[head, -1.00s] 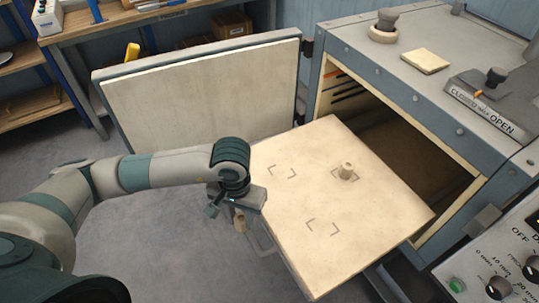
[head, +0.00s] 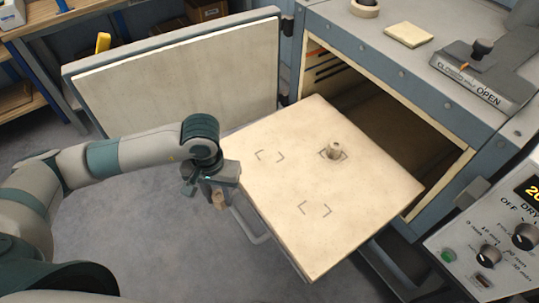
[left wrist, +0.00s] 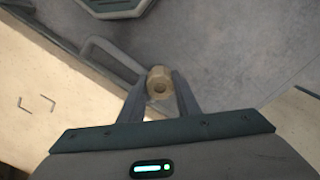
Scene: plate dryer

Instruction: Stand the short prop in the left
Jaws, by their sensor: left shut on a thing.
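My left gripper (head: 217,198) is shut on a short tan prop (head: 219,201), just off the left edge of the pulled-out shelf (head: 290,220). The shelf has corner marks at the left (head: 270,156), at the front (head: 315,209) and at the back. Another prop (head: 333,151) stands upright in the back marks. The left and front marks are empty. My right gripper is not in view.
The dryer's open door (head: 180,75) stands behind my left arm. The dark dryer chamber (head: 390,120) opens behind the shelf. A handle (head: 250,222) sticks out from the shelf's left edge. A control panel (head: 500,240) is at the right.

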